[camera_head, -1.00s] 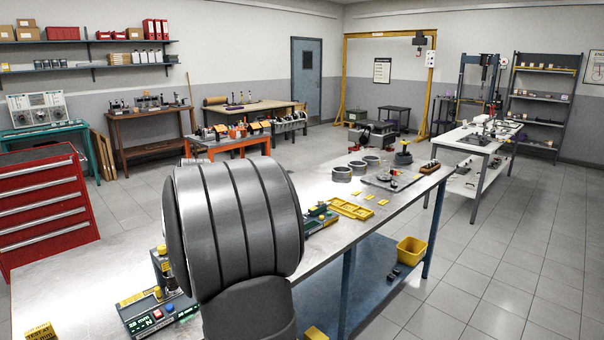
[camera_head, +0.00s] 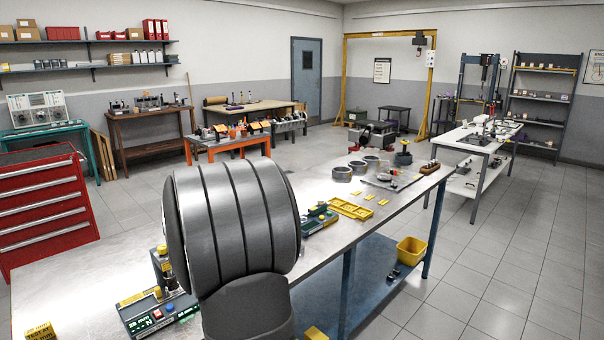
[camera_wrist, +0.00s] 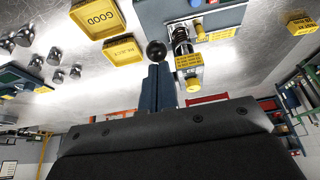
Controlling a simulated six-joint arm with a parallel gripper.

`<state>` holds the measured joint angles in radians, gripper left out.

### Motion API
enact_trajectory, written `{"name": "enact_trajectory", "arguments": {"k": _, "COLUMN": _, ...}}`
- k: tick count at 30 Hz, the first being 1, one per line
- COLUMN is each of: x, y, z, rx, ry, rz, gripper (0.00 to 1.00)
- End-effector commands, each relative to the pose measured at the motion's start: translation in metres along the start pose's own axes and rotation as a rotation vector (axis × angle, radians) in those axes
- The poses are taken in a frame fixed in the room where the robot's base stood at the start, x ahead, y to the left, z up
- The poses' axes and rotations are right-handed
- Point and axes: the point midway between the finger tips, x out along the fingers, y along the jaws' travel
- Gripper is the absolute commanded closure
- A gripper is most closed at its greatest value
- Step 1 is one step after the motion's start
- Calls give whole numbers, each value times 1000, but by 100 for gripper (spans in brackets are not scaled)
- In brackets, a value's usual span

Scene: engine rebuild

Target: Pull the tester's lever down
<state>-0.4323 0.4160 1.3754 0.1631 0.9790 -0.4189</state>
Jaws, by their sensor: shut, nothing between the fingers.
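The tester (camera_head: 160,309) stands on the metal bench at the lower left in the head view, with a green base, a red and a blue button and a label strip. My arm hides part of it. In the wrist view the tester (camera_wrist: 188,62) shows its spring and yellow label. A black ball knob (camera_wrist: 156,51), seemingly the lever's end, appears just beyond my fingertips. My gripper (camera_wrist: 158,70) is shut and empty, its blue fingers close together. I cannot tell whether they touch the knob. The lever's shaft is not clear. The gripper is hidden in the head view.
In the wrist view, yellow trays marked GOOD (camera_wrist: 97,16) and REJECT (camera_wrist: 122,50) and several small metal parts (camera_wrist: 55,58) lie left of the tester. Another green-based device (camera_head: 320,220) stands farther along the bench. A yellow label block (camera_head: 40,331) sits at the front left.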

Motion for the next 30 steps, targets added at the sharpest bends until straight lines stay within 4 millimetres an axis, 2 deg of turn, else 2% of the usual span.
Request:
{"name": "enact_trajectory", "arguments": {"k": 19, "x": 19, "y": 0, "z": 13, "rx": 1, "ry": -1, "rz": 0, "gripper": 100}}
{"name": "enact_trajectory", "arguments": {"k": 30, "x": 20, "y": 0, "z": 14, "rx": 1, "ry": -1, "rz": 0, "gripper": 100}}
